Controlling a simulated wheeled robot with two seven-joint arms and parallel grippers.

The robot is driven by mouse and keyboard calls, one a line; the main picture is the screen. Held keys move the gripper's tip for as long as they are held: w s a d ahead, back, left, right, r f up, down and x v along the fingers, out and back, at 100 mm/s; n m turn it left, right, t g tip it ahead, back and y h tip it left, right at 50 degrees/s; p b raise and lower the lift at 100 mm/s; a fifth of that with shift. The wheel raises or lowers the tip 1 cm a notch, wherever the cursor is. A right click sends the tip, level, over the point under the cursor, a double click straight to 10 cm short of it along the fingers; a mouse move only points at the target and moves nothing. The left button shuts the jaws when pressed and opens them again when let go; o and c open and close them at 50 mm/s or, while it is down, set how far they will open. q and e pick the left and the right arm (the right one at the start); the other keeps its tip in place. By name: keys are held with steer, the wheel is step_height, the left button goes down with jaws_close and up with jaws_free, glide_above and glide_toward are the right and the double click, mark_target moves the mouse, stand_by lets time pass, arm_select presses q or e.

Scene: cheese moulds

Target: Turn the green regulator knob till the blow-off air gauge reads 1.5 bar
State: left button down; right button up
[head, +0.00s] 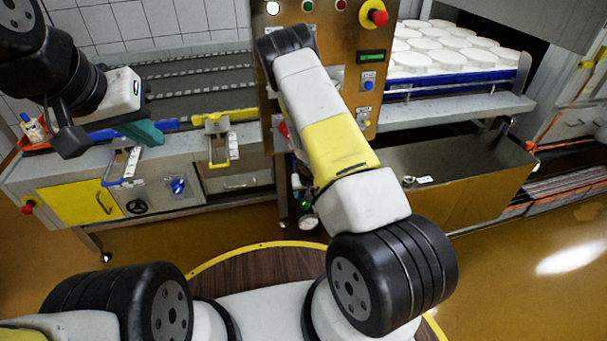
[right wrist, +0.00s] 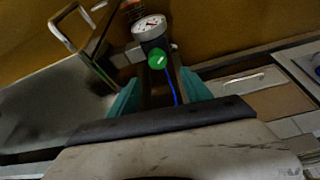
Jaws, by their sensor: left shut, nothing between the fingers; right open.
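The green regulator knob (right wrist: 157,58) shows in the right wrist view, just below the round white blow-off air gauge (right wrist: 150,27). The gauge's needle is too small to read. My right gripper (right wrist: 159,80) is open, its teal fingers on either side of the line to the knob. The knob appears beyond or at the fingertips; I cannot tell whether they touch it. In the head view my right arm hides most of this area. My left gripper (head: 146,133) is shut and empty at the left, above the bench front.
A brown control panel (head: 374,55) with a red emergency stop (head: 375,14) stands behind my right arm. White cheese moulds (head: 445,50) fill a blue-edged tray at right. A blue hose (right wrist: 173,88) hangs under the knob.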

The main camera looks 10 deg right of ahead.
mark_target(305, 206)
steer(key=x, duration=0.9)
steer(key=shift+s+d+f, duration=0.15)
steer(key=shift+s+f, duration=0.05)
steer(key=shift+s, duration=0.1)
jaws_close()
